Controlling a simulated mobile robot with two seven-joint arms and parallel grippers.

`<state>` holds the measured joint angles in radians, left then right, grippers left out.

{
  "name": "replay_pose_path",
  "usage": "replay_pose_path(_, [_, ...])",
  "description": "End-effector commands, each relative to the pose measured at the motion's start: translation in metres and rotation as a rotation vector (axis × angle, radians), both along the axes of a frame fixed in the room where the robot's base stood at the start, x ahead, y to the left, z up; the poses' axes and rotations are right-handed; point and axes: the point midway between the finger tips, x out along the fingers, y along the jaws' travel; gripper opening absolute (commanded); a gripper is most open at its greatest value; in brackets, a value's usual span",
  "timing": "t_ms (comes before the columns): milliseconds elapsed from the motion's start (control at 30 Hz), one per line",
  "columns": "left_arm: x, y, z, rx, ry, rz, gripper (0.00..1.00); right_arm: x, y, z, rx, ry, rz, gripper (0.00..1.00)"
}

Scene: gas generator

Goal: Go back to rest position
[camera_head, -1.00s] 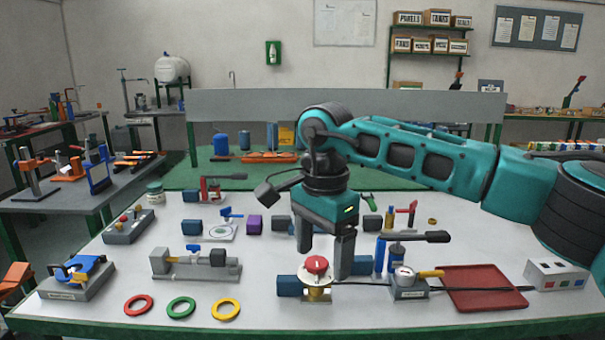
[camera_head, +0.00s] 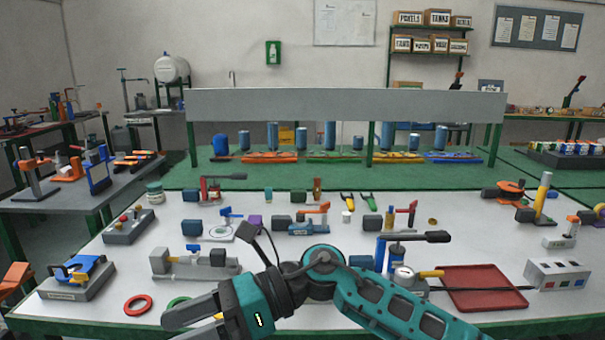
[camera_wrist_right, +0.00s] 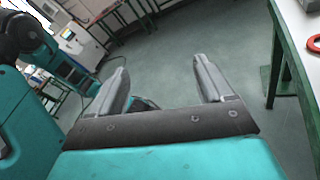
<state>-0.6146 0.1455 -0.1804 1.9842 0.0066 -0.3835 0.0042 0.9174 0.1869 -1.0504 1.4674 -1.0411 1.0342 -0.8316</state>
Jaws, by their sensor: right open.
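My right gripper (camera_head: 176,328) is low at the front edge of the white-topped table (camera_head: 130,260) in the head view, with its fingers pointing left. In the right wrist view the same gripper (camera_wrist_right: 163,78) has its two grey fingers spread apart with nothing between them. Grey floor (camera_wrist_right: 165,50) lies beyond the fingers. My right arm comes in from the bottom and hides part of the table front. My left gripper is in neither view.
A red ring (camera_head: 138,305) and a partly hidden green ring (camera_head: 178,301) lie close to the gripper. A grey vise-like fixture (camera_head: 170,262) stands behind them. A red tray (camera_head: 485,288) lies at right. In the right wrist view a table edge (camera_wrist_right: 283,60) is at right.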

Motion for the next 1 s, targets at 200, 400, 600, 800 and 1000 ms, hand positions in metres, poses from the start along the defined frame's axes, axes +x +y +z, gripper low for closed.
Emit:
replay_pose_path(200, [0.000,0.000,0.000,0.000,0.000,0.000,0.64,0.017,-0.011,0.022,0.318,0.607,-0.268,0.80])
replay_pose_path(400, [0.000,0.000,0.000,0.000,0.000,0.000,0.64,0.057,-0.064,-0.002,0.559,1.191,-0.515,0.80])
replay_pose_path(600, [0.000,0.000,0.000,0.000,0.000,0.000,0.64,0.077,-0.140,-0.077,0.779,1.776,-0.758,0.80])
replay_pose_path(800, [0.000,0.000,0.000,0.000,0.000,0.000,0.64,0.048,-0.222,-0.180,1.000,2.326,-0.996,0.80])
replay_pose_path(1000, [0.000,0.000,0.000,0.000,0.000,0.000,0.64,-0.017,-0.284,-0.261,-1.145,-2.601,1.134,0.80])
